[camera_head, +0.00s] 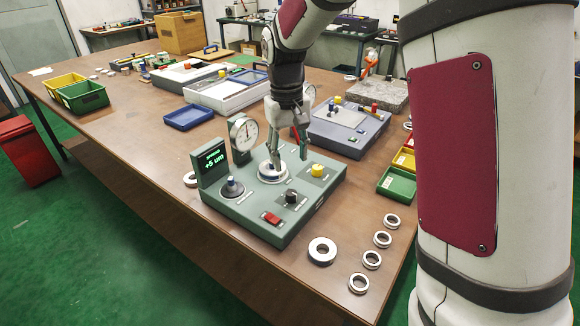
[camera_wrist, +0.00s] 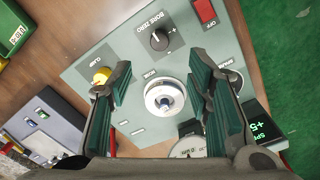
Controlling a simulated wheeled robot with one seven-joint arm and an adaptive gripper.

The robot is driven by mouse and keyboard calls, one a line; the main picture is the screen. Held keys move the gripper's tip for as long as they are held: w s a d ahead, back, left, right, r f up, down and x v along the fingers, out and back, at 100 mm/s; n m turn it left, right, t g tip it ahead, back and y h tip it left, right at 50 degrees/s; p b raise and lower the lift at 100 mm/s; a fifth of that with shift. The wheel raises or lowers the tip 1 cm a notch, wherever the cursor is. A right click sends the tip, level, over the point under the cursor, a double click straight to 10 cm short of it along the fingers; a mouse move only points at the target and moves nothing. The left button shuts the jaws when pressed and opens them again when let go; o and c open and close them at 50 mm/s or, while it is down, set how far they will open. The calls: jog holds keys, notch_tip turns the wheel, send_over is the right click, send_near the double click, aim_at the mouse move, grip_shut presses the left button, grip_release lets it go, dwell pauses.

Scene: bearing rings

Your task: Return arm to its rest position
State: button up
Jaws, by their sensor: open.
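My gripper (camera_head: 289,152) hangs from my arm over the green-grey gauge device (camera_head: 251,225) on the wooden table. In the wrist view my gripper (camera_wrist: 167,100) is open, its two green-padded fingers apart on either side of the round silver bore post (camera_wrist: 165,97). The post, also in the head view (camera_head: 272,171), seems to have a bright ring-like rim; I cannot tell whether that is a separate ring. Nothing shows held between the fingers. A dial gauge (camera_head: 243,132) and a display reading about +5 (camera_head: 211,160) stand at the device's left.
Several metal rings, one of them large (camera_head: 322,251), lie at the table's front right. A grey-blue device (camera_head: 346,128) stands behind, with green (camera_head: 397,184) and yellow bins at right. A blue tray (camera_head: 188,117) lies at left. A yellow knob (camera_head: 317,170) stands near my gripper.

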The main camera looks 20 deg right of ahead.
jog(key=shift+r, duration=0.3)
jog(key=s+r+t+p, duration=0.2)
jog(key=s+r+p, duration=0.1)
jog(key=s+r, duration=1)
jog(key=s+r+t+p, duration=0.1)
jog(key=s+t+p, duration=0.1)
jog(key=s, duration=1.7)
jog(key=shift+d+r+m+p, duration=0.15)
jog(key=shift+d+m+p, duration=0.15)
jog(key=shift+d+p, duration=0.15)
dwell(0.6)
